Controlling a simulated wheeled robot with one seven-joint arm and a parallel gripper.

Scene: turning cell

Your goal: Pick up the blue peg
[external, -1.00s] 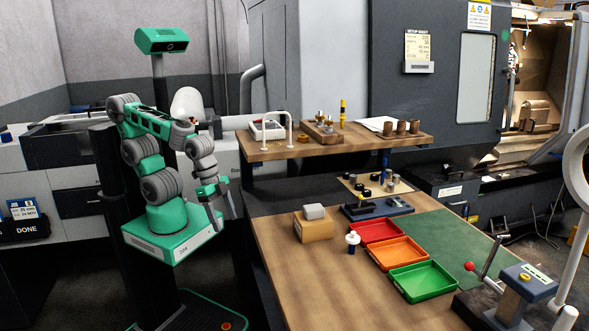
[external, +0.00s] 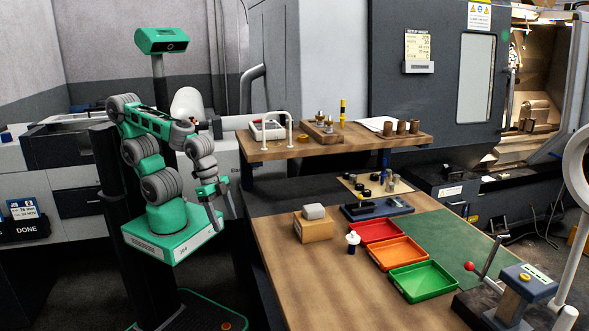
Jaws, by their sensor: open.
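Red (external: 376,231), orange (external: 399,253) and green (external: 422,281) trays run along the bench. A cardboard box (external: 313,228) stands left of the blue piece. A raised shelf (external: 270,152) spans the back. A red-knobbed lever (external: 481,262) stands at right. The front left bench is clear.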

